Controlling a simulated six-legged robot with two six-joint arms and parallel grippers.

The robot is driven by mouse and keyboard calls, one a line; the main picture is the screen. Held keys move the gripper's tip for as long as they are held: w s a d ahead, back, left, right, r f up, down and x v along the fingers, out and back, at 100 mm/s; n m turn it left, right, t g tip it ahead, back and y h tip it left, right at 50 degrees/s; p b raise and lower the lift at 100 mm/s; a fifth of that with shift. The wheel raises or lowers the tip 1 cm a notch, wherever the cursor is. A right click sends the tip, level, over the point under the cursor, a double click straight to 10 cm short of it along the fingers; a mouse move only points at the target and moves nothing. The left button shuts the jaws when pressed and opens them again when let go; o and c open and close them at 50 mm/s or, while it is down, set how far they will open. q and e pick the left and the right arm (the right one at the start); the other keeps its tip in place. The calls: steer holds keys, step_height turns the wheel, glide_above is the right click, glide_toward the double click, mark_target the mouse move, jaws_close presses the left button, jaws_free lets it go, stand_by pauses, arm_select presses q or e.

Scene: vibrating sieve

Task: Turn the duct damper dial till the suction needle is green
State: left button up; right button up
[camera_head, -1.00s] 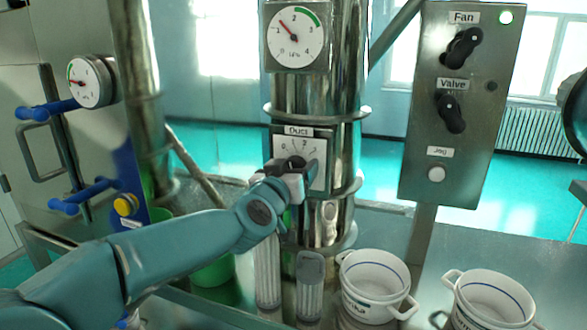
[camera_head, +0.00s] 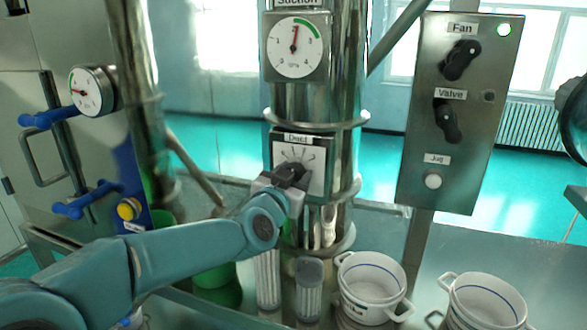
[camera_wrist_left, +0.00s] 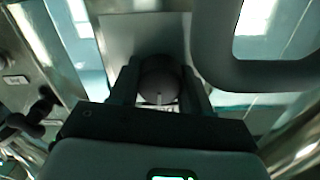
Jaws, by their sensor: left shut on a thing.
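The duct damper dial (camera_head: 290,172) is a dark knob on a pale scale plate (camera_head: 316,160) labelled "Duct", on the shiny vertical pipe. My left gripper (camera_head: 286,180) is shut on this knob and partly hides it. In the left wrist view the dark round knob (camera_wrist_left: 160,80) sits between the two fingers (camera_wrist_left: 160,92). The suction gauge (camera_head: 296,47) is above the dial on the same pipe. Its red needle points almost straight up, close to the start of the green arc at upper right. My right gripper is not clearly in view.
A panel (camera_head: 455,120) at right carries Fan and Valve knobs and a pale button. A cabinet with blue handles (camera_head: 50,118) and another gauge (camera_head: 90,90) is at left.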

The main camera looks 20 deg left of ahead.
arm_select(q)
steer(key=shift+m+p, duration=0.45)
steer(key=shift+m, duration=0.35)
steer(key=o, duration=1.1)
steer(key=shift+s, duration=0.1)
steer(key=shift+c, duration=0.2)
steer(key=shift+s, duration=0.3)
steer(key=s+b, duration=0.2)
steer(key=s, duration=1.3)
steer(key=shift+s+a, duration=0.25)
steer(key=shift+s, duration=0.1)
